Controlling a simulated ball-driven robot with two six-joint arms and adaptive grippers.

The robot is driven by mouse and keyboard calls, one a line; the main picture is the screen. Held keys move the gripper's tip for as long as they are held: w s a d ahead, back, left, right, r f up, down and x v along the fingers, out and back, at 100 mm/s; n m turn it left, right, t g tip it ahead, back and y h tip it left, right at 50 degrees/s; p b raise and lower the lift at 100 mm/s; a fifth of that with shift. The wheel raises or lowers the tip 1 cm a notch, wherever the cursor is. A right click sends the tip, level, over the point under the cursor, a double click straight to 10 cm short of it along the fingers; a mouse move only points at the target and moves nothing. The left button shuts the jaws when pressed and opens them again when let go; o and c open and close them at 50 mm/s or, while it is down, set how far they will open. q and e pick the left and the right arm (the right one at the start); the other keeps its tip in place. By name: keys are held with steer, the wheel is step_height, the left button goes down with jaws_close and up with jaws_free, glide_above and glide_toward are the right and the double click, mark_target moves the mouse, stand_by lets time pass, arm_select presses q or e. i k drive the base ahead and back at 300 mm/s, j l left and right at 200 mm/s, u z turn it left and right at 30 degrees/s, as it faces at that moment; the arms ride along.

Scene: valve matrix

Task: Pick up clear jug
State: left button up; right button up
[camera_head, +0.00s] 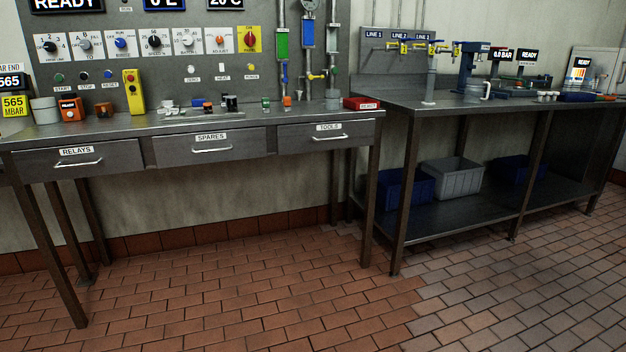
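A small clear or pale grey jug (474,91) with a handle on its right side stands upright on the right metal bench (520,112). It is below a dark blue press-like device (466,57), close to its front. The jug is small and far off in the picture, so its contents cannot be told. Neither of my grippers shows in the head view.
The left bench (300,120) has drawers, small parts and a yellow control box (133,92). A grey pipe post (431,80) and yellow-handled valves (398,46) stand left of the jug. Bins (455,179) sit on the lower shelf. The tiled floor (300,290) in front is clear.

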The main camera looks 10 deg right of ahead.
mark_target(475, 87)
steer(key=i+l+z, duration=0.35)
steer(key=i, duration=0.45)
steer(key=i+z, duration=0.35)
steer(key=i, duration=0.45)
steer(key=i+j+z, duration=0.15)
steer(key=i+z, duration=0.15)
steer(key=i, duration=0.5)
